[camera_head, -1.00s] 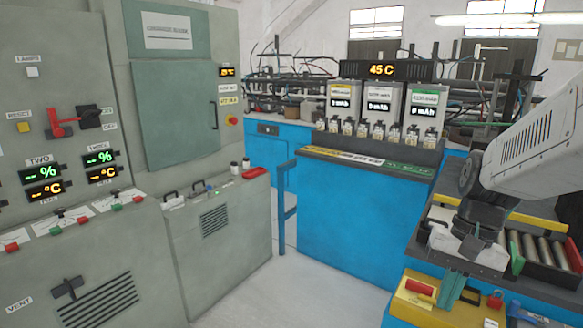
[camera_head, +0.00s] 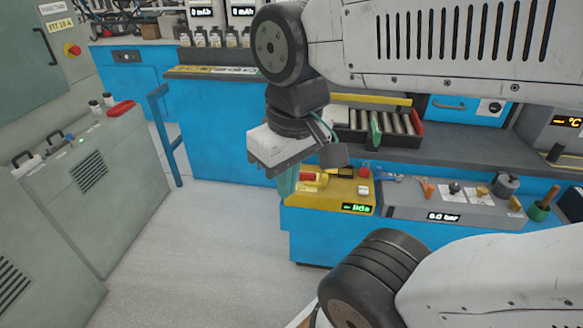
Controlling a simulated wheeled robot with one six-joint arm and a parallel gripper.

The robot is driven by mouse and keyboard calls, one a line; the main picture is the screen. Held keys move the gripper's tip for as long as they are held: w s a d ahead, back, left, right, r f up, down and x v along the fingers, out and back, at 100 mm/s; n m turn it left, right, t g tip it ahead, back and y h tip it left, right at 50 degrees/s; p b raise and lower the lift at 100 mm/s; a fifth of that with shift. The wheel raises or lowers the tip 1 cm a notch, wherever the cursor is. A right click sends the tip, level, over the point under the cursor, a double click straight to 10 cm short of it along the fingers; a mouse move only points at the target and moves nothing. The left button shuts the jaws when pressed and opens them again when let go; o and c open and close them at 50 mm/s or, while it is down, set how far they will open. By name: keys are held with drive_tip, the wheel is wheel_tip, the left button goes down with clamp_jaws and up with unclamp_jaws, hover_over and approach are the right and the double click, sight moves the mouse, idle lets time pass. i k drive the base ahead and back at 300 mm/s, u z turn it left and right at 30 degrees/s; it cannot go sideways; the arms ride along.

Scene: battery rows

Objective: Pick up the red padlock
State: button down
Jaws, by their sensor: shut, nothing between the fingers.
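A small red piece (camera_head: 364,171) stands at the back right of the yellow box (camera_head: 335,192) on the bench. It may be the red padlock, but it is too small to be sure. My gripper (camera_head: 286,192) hangs from the pale wrist block at the centre, its teal fingers pointing down beside the left end of the yellow box. It is shut and empty, to the left of the small red piece. The fingertips are partly hard to make out against the blue bench front.
A red-ended tray of metal cylinders (camera_head: 417,125) sits behind my wrist. A grey box (camera_head: 440,210) with knobs and tools is right of the yellow box. My arm covers the upper right and lower right. Open floor (camera_head: 200,255) lies left.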

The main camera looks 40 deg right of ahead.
sight(363, 172)
drive_tip(key=z, duration=4.1)
drive_tip(key=i, duration=1.05)
drive_tip(key=u, duration=2.95)
